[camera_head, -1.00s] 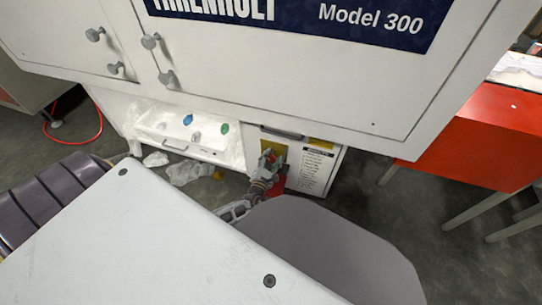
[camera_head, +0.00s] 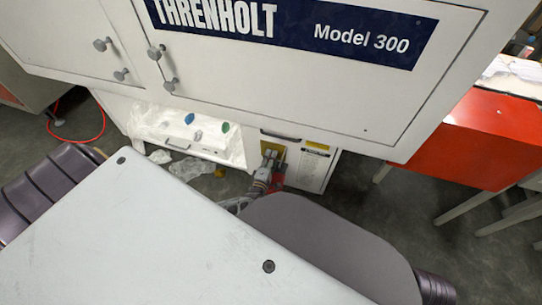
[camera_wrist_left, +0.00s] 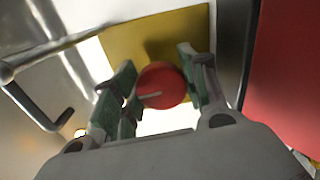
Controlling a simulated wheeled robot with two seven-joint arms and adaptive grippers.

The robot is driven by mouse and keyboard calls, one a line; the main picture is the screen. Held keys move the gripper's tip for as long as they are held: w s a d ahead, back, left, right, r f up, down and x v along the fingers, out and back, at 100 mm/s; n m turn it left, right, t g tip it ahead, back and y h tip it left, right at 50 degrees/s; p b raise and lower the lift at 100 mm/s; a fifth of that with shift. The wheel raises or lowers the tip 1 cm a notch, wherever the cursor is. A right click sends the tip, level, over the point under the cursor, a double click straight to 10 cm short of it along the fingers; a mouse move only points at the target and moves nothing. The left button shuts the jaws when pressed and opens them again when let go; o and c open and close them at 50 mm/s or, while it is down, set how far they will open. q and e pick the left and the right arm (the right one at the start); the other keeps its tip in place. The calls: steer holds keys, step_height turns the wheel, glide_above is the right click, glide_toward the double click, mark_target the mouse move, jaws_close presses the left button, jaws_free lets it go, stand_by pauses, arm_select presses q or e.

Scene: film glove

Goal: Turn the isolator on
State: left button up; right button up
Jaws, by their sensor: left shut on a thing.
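The isolator is a round red knob (camera_wrist_left: 162,85) with a pale line on its face. It sits on a yellow plate (camera_wrist_left: 125,45) on the machine's lower front. My left gripper (camera_wrist_left: 160,88) is shut on the knob, one finger on each side, in the left wrist view. In the head view, my left gripper (camera_head: 272,158) is at the yellow plate, low on the machine front, and hides the knob. My right gripper is not in view.
A white machine (camera_head: 270,85) marked Model 300 overhangs the panel. A handle (camera_wrist_left: 35,105) is left of the yellow plate in the wrist view. A white tray (camera_head: 180,143) with small coloured items is left of the panel. A red table (camera_head: 470,145) stands right.

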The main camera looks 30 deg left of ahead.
arm_select(q)
steer(key=shift+m, duration=0.5)
steer(key=o, duration=1)
steer(key=shift+s, duration=0.15)
steer(key=shift+v, duration=5.9)
steer(key=shift+d, duration=0.15)
